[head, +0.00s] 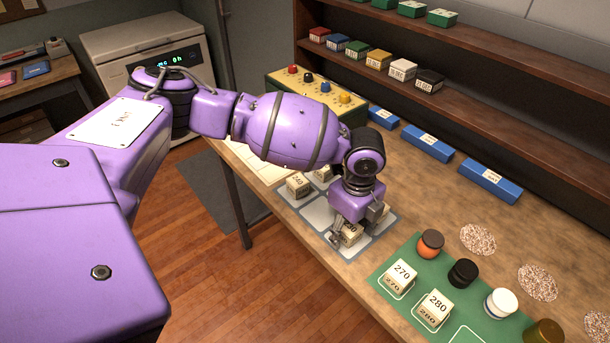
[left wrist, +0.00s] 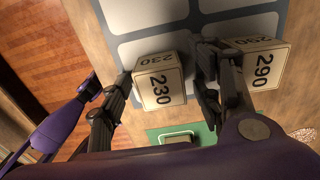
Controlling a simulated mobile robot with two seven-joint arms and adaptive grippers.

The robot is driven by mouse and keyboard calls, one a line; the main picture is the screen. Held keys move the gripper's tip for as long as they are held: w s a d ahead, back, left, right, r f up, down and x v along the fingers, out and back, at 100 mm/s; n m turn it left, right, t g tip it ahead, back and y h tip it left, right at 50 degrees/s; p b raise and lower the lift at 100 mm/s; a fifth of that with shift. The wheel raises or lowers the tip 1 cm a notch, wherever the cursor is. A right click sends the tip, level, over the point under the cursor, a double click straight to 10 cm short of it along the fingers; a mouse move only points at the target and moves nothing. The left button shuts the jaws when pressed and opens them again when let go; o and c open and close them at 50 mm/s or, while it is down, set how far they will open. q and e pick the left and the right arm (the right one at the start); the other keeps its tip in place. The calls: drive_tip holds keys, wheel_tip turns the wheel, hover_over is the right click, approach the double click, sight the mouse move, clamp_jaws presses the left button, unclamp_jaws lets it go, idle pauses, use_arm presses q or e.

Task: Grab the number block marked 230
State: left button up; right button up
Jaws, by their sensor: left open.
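The cream block marked 230 (left wrist: 160,84) sits on the grey tray of pale squares (left wrist: 215,27), between the two fingers of my left gripper (left wrist: 163,72). The gripper is open around it. The right finger is close to the block's right side; I cannot tell whether it touches. In the head view my left gripper (head: 345,236) reaches down over the tray's near right part and partly hides the block (head: 353,233). A block marked 290 (left wrist: 263,68) stands just right of the right finger in the left wrist view. My right gripper is not in view.
A block marked 240 (head: 298,186) stands on the tray's far left part. The green mat (head: 383,278) to the right holds blocks 270 (head: 401,274) and 280 (head: 434,304). Several jars (head: 463,273) stand beside them. Blue boxes (head: 427,143) lie behind. The table's front edge is close to the tray.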

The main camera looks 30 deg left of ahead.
use_arm(q)
drive_tip(key=c, duration=1.3)
drive_tip(key=shift+o, duration=0.2)
drive_tip(key=shift+w+r, duration=0.1)
